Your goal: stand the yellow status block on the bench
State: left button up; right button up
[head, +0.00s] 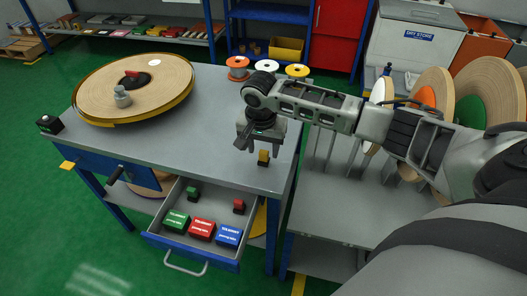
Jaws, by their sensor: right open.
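The yellow status block (263,155), with a dark base, stands upright on the grey bench (205,150) near its right front edge. My right gripper (253,145) comes in from the right and points down just above and beside the block. Its jaws are open and I see nothing held in them. Part of the gap between the fingers is hard to make out. My left gripper is not in view.
A large tape roll (110,88) with a grey knob lies on the bench at left. The open drawer (170,239) below holds green and red small blocks and green, red and blue boxes. Small tape rolls stand along the back edge. The middle of the bench is clear.

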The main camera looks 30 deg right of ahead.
notch_tip(320, 180, up, 9)
jog(key=s+a+f+n+t+y, duration=0.1)
jog(key=s+a+f+n+t, duration=0.1)
jog(key=s+a+f+n, duration=0.1)
jog(key=s+a+f+n+t+y, duration=0.2)
jog(key=s+a+f+n, duration=0.1)
jog(key=s+a+f, duration=0.2)
jog(key=s+a+f+n+t+y, duration=0.2)
jog(key=s+a+f+n, duration=0.1)
jog(key=a+f, duration=0.4)
jog(key=shift+s+a+f+n+t+p, duration=0.1)
jog(key=shift+s+a+n+t+p, duration=0.15)
jog(key=shift+a, duration=0.4)
jog(key=shift+s+a+f+n+t+p, duration=0.15)
jog(key=shift+s+a, duration=0.2)
jog(key=shift+a, duration=0.25)
jog(key=s+d+n+t+h, duration=0.1)
jog(key=s+d+n+t, duration=0.1)
jog(key=s, duration=0.4)
jog(key=shift+s+d+r+n+t, duration=0.15)
jog(key=shift+d+r+n+t, duration=0.15)
jog(key=shift+s, duration=0.1)
